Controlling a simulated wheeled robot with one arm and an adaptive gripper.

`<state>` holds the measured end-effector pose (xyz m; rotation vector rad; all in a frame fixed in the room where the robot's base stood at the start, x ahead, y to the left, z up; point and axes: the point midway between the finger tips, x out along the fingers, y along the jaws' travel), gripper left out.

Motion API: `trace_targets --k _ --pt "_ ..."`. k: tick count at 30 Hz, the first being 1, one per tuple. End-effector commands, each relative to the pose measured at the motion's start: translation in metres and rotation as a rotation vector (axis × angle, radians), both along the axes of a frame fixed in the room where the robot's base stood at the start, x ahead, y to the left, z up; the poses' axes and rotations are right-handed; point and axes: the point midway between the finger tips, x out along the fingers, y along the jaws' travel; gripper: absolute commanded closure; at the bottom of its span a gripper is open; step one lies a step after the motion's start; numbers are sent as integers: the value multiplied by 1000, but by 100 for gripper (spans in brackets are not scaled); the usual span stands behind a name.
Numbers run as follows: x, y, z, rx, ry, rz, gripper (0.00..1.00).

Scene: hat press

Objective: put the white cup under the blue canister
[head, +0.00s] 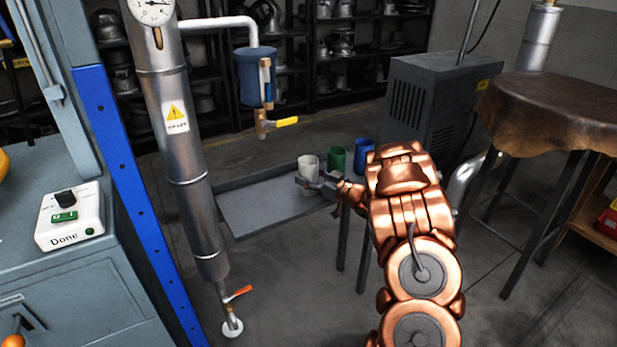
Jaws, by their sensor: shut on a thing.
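The white cup (308,164) stands upright at the right part of a grey metal tray table (262,207). My gripper (306,181) reaches it from the right and is shut on the cup's lower part. Whether the cup touches the tray surface I cannot tell. The blue canister (254,76) hangs from a white pipe, above and to the left of the cup in the picture. A brass valve with a yellow handle (286,122) is under the canister. The tray area below this valve is bare.
A green cup (336,159) and a blue cup (364,153) stand just right of the white cup. A steel column (184,140) with a red-handled valve (238,292) and a blue post (135,200) rise on the left. A leather-topped round table (545,110) is at right.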

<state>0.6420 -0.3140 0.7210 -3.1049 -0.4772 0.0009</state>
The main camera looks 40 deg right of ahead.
Motion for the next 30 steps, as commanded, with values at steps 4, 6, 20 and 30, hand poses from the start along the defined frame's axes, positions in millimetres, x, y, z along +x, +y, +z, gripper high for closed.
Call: trace_targets --k 4,6,20,30 --pt "0 0 0 0 0 0 80" --pt "0 0 -2 0 0 0 80" --pt "0 0 -2 0 0 0 17" --pt "-15 -6 2 0 1 -4 17"
